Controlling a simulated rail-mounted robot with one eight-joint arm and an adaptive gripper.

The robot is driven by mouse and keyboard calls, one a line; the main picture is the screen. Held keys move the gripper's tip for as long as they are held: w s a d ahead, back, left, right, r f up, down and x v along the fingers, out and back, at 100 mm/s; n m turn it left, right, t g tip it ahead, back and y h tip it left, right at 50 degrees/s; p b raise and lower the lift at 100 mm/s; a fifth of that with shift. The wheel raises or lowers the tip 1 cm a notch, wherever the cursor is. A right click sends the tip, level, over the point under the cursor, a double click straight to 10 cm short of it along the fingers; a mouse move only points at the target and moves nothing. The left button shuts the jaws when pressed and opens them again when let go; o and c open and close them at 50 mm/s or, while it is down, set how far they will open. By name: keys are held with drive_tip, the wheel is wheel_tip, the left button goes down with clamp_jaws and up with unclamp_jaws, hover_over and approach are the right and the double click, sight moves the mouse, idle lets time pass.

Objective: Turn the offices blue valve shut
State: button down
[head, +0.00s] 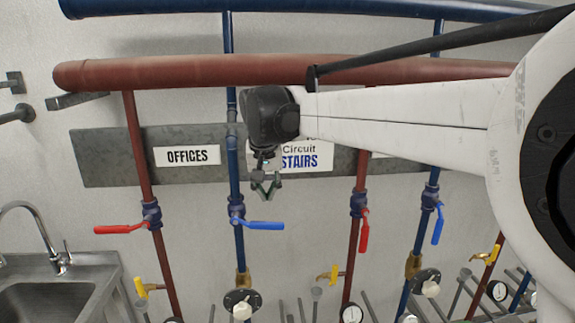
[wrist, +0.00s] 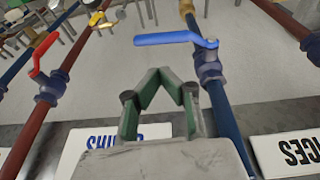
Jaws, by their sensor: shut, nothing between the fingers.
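The offices blue valve (head: 237,209) sits on the blue pipe just right of the OFFICES sign (head: 187,156). Its blue lever (head: 262,225) points right, crosswise to the pipe. In the wrist view, which is upside down, the lever (wrist: 172,39) extends left from the valve body (wrist: 208,68). My gripper (head: 265,195) is above the lever in the head view, apart from it as far as I can tell. In the wrist view the green-padded fingers (wrist: 160,72) bend in to meet at the tips, shut and empty, below the lever in the picture.
The offices red valve (head: 151,215) has its red lever (head: 118,229) crosswise, pointing left. Gauges and yellow-handled valves stand below. A sink (head: 62,290) is lower left.

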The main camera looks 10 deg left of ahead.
wheel_tip(320, 180, up, 9)
drive_tip(key=b, duration=0.1)
hover_over(258, 224)
drive_tip(key=s+d, duration=0.1)
drive_tip(key=d, duration=0.2)
drive_tip(key=a+f+m+t+y+b, duration=0.6)
drive_tip(key=a+f+m+y, duration=0.55)
drive_tip(key=a+f, duration=0.7)
drive_tip(key=s+d+f+m+t+h+b, duration=0.3)
drive_tip(key=s+d+f+m+t+b, duration=0.15)
drive_tip(key=d+m, duration=0.7)
drive_tip(key=s+d+f+m+t+h+b, duration=0.3)
drive_tip(key=d+f+m+t, duration=0.45)
drive_tip(key=m, duration=0.75)
drive_tip(key=w+a+r+g+p, duration=0.1)
drive_tip(key=w+r+p, duration=0.1)
drive_tip(key=w+r, duration=0.6)
drive_tip(key=shift+w+g+p, duration=0.3)
drive_tip(key=shift+w, duration=0.2)
